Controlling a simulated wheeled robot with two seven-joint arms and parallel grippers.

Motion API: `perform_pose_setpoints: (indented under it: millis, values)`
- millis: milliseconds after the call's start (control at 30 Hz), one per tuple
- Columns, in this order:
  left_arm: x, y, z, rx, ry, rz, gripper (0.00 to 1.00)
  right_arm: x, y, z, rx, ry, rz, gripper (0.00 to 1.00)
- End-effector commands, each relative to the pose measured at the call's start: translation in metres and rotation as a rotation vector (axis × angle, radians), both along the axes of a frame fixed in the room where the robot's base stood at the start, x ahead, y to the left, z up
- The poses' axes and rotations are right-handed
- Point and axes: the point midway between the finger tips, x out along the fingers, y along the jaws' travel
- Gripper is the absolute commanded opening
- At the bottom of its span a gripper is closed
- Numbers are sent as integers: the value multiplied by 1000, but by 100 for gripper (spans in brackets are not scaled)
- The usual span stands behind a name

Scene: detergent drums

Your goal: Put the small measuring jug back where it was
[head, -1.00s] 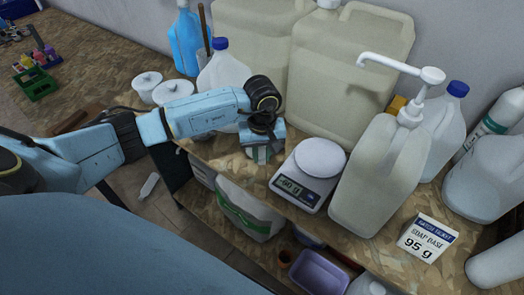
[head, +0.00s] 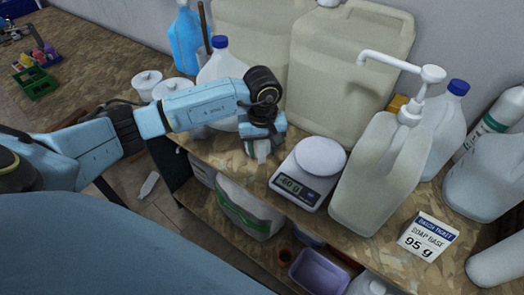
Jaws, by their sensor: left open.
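My left gripper (head: 260,145) points down over the wooden bench, just left of the kitchen scale, with its jaws open. A small pale object with a greenish tint (head: 261,152) shows at the fingers. It may be the small measuring jug, but the gripper hides most of it, and I cannot tell whether the fingers touch it. The white scale (head: 296,187) has a round white plate (head: 320,157), empty, and its display appears to read -60 g. My right gripper is out of view.
A big jug with a white pump (head: 375,180) stands right of the scale. Large drums (head: 340,75) and a blue-capped jug (head: 222,68) stand behind. White lidded tubs (head: 147,82) are at left. The bench's front edge is close.

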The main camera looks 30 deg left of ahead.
Motion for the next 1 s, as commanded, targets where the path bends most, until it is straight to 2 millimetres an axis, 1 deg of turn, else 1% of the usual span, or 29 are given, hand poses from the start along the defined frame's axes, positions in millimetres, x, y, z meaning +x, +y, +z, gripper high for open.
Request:
perform_pose_setpoints:
  millis: [33, 200, 300, 400, 500, 700, 1000]
  values:
    - [1, 1, 10, 2, -6, -2, 42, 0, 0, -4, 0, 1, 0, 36]
    - [1, 1, 48, 2, -5, -1, 42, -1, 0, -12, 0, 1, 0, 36]
    - [1, 0, 69, 2, -5, -1, 42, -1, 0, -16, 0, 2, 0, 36]
    - [0, 1, 85, 2, -4, 0, 42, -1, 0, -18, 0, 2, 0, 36]
    - [0, 0, 96, 2, -2, 0, 42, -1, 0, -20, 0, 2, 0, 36]
    - [-1, 0, 104, 2, 1, 0, 42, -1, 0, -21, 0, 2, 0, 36]
    - [-1, 0, 104, 2, 1, 0, 42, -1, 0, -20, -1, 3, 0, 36]
